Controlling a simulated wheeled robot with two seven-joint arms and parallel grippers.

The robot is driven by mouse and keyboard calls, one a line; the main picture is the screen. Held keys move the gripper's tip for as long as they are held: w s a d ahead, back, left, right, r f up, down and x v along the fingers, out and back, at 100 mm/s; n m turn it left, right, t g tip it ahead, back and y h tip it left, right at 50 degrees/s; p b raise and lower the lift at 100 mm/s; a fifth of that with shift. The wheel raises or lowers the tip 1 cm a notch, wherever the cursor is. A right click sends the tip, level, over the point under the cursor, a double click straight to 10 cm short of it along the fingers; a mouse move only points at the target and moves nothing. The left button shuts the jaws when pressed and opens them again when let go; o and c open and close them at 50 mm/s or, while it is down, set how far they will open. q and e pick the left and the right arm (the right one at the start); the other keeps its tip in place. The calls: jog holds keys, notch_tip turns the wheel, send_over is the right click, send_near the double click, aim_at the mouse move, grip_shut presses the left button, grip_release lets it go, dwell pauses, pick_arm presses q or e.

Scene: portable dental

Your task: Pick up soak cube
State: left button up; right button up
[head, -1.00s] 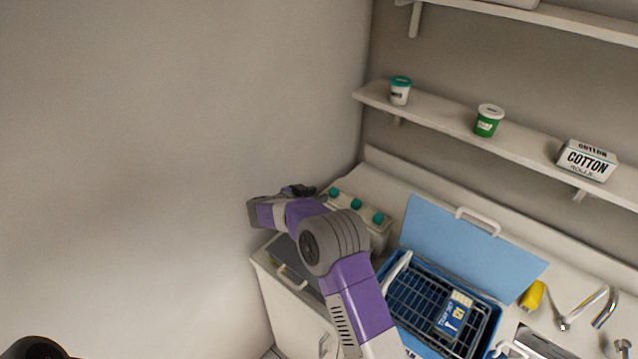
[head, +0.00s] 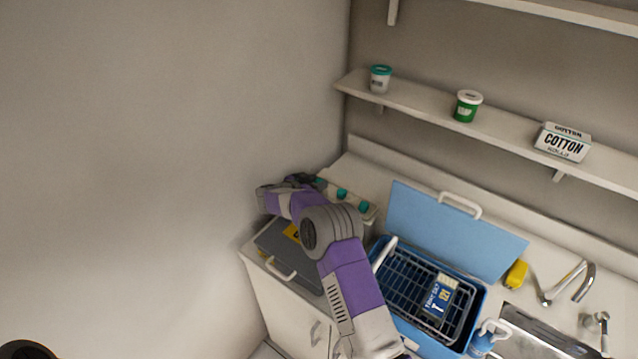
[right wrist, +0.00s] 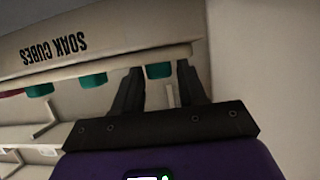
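Teal soak cubes sit in a row on a pale holder (head: 370,216) at the back left of the counter; one is the middle cube (head: 342,194). In the right wrist view the holder (right wrist: 110,38) reads "SOAK CUBES" upside down. My right gripper (head: 303,179) is at the holder's left end. In the right wrist view this gripper (right wrist: 158,72) is open, its fingers either side of an end cube (right wrist: 159,71), with small gaps on both sides. Whether the cube is fully between the fingertips or just beyond them is unclear. My left gripper is not in view.
A blue case with an open lid (head: 450,232) holds a wire basket and a blue packet (head: 440,296). A grey box (head: 277,238) stands below my right arm. A yellow item (head: 515,274) and a tap (head: 570,284) are at the right. A shelf (head: 420,110) runs above.

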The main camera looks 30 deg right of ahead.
grip_shut()
jog(key=shift+r, duration=0.1)
